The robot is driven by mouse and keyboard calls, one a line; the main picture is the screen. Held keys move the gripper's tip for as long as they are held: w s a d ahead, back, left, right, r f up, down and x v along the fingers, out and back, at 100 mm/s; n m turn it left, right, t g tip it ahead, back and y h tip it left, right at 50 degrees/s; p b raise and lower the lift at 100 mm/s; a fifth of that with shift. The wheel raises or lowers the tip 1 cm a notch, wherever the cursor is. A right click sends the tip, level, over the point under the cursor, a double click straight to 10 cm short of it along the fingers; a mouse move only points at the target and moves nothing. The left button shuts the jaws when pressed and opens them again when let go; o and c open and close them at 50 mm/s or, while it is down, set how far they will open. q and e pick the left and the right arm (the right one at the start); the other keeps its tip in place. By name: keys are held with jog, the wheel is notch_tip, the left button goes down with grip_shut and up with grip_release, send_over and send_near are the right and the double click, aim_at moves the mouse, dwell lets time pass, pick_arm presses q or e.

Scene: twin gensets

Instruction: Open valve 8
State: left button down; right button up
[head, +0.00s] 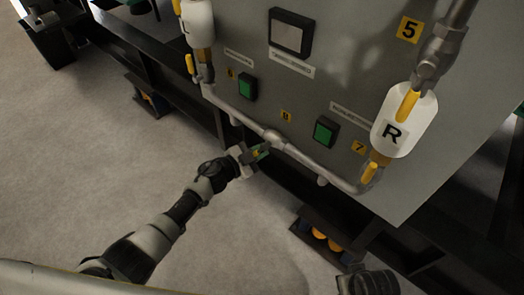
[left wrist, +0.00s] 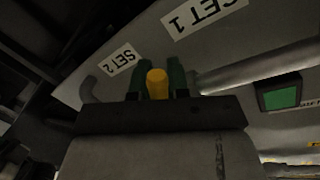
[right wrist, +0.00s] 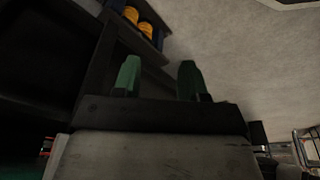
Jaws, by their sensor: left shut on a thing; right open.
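The yellow label 8 (head: 285,117) is on the grey panel, just above the middle of the horizontal pipe. The yellow lever of valve 8 hangs below the pipe there and is mostly hidden by my left gripper (head: 262,152) in the head view. In the left wrist view the rounded yellow lever (left wrist: 157,83) sits between the green fingers of my left gripper (left wrist: 160,80), which is shut on it. My right gripper (right wrist: 159,80) is open and empty in the right wrist view, its fingers pointing toward dark framework and floor. Its arm shows low in the head view.
White filter R (head: 393,128) is at the right, with yellow levers beside labels 5 (head: 409,29) and 7 (head: 358,147). White filter L (head: 197,22) is at the upper left. Green buttons (head: 325,130) are on the panel. A dark frame runs below; floor (head: 90,150) is clear at left.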

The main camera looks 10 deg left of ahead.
pick_arm(q)
jog(key=shift+w+a+r+m, duration=0.1)
jog(key=shift+a+m, duration=0.05)
jog(key=shift+m, duration=0.25)
pick_arm(e)
jog(key=shift+f, duration=0.85)
pick_arm(q)
jog(key=c, duration=1.1)
grip_release()
